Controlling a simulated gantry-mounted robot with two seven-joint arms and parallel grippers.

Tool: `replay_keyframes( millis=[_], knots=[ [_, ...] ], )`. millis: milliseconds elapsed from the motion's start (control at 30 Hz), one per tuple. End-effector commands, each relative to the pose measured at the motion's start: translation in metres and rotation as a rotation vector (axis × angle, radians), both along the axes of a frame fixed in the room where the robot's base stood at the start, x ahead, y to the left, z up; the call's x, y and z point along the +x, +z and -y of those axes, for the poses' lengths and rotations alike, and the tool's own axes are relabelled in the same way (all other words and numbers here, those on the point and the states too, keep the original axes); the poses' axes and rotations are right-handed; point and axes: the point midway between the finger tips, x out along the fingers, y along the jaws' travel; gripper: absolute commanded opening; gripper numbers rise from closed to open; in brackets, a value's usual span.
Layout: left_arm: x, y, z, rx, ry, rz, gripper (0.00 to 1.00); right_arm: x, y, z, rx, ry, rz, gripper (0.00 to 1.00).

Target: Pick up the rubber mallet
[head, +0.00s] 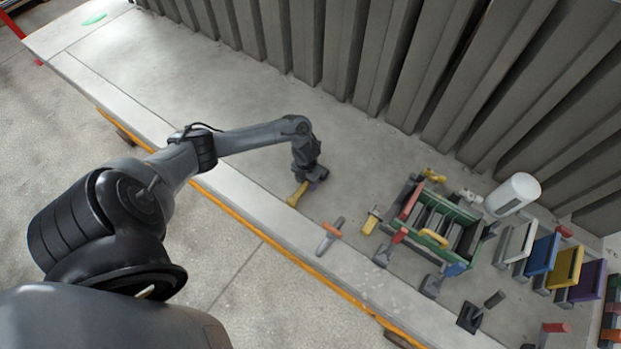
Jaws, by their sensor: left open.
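A tool with a yellow handle (298,194), likely the rubber mallet, lies on the grey panel bed. Its upper end is hidden behind my left gripper. My left gripper (311,180) points down right at this tool, at the handle's upper end. It is open; its fingertips are small and dark, and I cannot tell whether they touch the tool. My right gripper is not in view.
A trowel-like tool with an orange part (331,230) and another yellow-handled tool (372,221) lie to the right. Beyond them stand a green tool tote (462,240), a white cylinder (512,195) and coloured blocks (541,255). Ribbed grey panels (400,60) line the back.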

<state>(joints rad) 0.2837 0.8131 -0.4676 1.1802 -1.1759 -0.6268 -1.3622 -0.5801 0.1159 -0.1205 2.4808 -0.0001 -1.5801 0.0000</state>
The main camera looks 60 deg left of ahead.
Motion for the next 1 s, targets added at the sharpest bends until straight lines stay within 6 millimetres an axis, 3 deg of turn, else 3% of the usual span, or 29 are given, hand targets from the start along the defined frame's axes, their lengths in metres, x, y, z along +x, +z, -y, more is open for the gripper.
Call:
replay_keyframes(
  millis=[67, 433, 1000],
  knots=[
    [-0.0001, 0.0001, 0.0, 0.0, 0.0, 0.0, 0.55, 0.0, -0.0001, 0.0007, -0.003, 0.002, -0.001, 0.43],
    [-0.0001, 0.0004, 0.0, 0.0, 0.0, 0.0, 0.0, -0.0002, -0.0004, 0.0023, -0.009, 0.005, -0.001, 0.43],
    [0.0008, 0.0072, -0.0005, 0.0, 0.0, 0.001, 0.0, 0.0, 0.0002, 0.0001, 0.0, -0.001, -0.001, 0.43]
  ],
)
